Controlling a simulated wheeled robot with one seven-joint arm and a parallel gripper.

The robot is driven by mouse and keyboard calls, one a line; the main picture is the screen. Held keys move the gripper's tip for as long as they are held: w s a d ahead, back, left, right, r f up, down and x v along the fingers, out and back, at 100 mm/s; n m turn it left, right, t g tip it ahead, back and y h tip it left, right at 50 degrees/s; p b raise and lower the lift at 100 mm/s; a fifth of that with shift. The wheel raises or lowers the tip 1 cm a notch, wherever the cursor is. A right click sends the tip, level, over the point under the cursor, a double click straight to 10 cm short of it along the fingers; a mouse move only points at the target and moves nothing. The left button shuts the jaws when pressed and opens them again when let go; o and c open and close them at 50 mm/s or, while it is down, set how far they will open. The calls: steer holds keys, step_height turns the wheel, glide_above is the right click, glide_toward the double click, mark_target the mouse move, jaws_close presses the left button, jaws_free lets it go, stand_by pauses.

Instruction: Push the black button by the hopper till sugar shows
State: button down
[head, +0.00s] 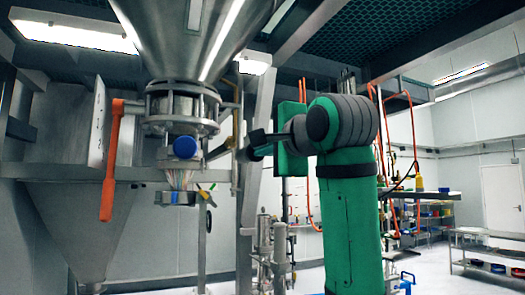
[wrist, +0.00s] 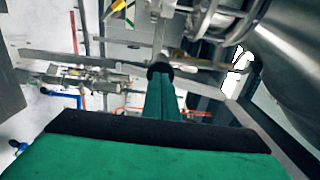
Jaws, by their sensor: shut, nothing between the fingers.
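The steel hopper (head: 185,35) hangs at the upper left in the head view, with a flanged clear section (head: 183,105) under it. I see no sugar there. My gripper (head: 246,153) is shut and empty, pointing left to the right of the hopper outlet, beside a slanted steel post. In the wrist view its shut fingers (wrist: 160,70) end in a dark tip in front of a metal post, with curved steel of the hopper side at upper right. I cannot make out the black button apart from the dark fingertips; it may be hidden behind them. Contact cannot be told.
An orange-handled lever (head: 108,180) hangs left of the outlet. A blue round part (head: 185,147) sits below the clear section.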

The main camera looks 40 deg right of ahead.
steer(key=shift+w, duration=0.35)
steer(key=shift+x, duration=1.15)
steer(key=shift+d, duration=0.1)
steer(key=shift+s, duration=0.1)
steer(key=v, duration=1.4)
